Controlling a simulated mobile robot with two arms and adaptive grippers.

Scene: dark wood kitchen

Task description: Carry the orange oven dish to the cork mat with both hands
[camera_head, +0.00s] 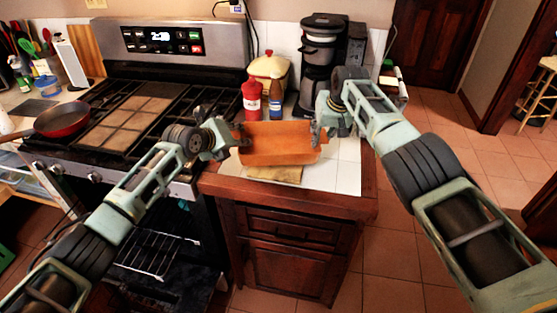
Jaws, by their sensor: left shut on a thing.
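The orange oven dish (278,150) is at the front of the white-tiled counter, roughly level. The cork mat (275,175) shows as a tan strip just below the dish's front edge; the dish hides the rest of it. I cannot tell whether the dish touches the mat or is held just above it. My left gripper (238,146) is shut on the dish's left end. My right gripper (317,138) is at the dish's right end; its fingers are partly hidden and too small to tell whether they are shut.
A red bottle (251,101), a small blue-labelled jar (275,104), a yellow canister (271,75) and a black coffee maker (322,60) stand behind the dish. The stove (130,115) with a red pan (62,119) is at left. White tiles are bare right of the dish.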

